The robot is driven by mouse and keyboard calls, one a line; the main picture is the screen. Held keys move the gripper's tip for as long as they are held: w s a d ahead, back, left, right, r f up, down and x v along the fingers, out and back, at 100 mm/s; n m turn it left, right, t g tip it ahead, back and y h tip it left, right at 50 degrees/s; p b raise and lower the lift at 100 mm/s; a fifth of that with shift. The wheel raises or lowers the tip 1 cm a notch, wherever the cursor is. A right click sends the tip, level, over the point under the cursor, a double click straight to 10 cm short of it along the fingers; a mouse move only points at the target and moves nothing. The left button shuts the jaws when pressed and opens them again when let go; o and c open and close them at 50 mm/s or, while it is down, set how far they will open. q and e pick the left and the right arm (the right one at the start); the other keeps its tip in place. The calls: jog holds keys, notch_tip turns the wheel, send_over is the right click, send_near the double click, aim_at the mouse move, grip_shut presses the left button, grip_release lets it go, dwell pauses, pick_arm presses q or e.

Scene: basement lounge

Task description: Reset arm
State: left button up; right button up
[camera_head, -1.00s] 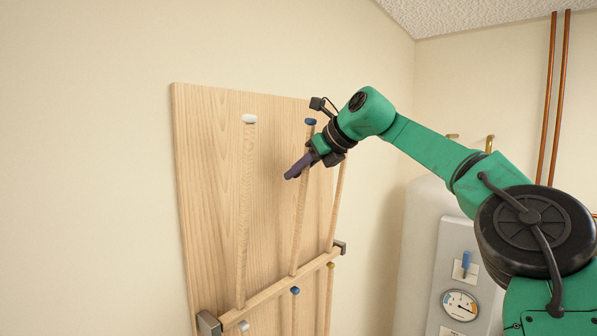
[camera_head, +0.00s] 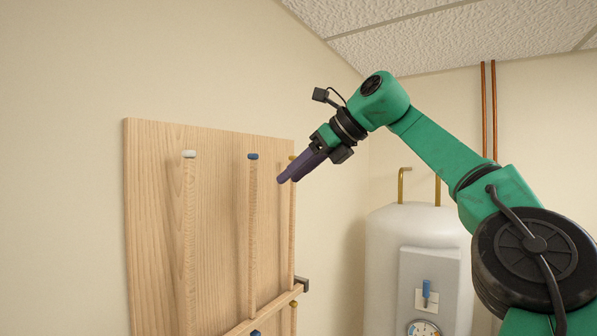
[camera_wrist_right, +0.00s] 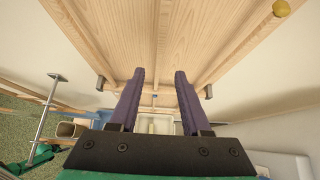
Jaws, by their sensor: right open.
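My right gripper (camera_head: 287,178) has purple fingers on a green arm that comes in from the right of the head view. It is raised near the upper right of a wooden board (camera_head: 218,150). In the right wrist view my right gripper (camera_wrist_right: 159,75) is open, with nothing between its two fingers. In the head view its fingertips overlap the rod with the yellow cap (camera_head: 292,157); whether they touch it I cannot tell. My left gripper is not in view.
The board carries upright rods, one with a white cap (camera_head: 188,154) and one with a blue cap (camera_head: 253,156). A wooden crossbar (camera_head: 270,312) runs below. A white tank (camera_head: 405,228) with a grey panel stands at the right, near copper pipes (camera_head: 489,110). The wall above the board is clear.

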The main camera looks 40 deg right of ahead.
jog(key=shift+s+d+r, duration=0.15)
jog(key=shift+s+r, duration=0.2)
jog(key=shift+s, duration=0.05)
jog(key=shift+w, duration=0.15)
jog(key=shift+d+f, duration=0.1)
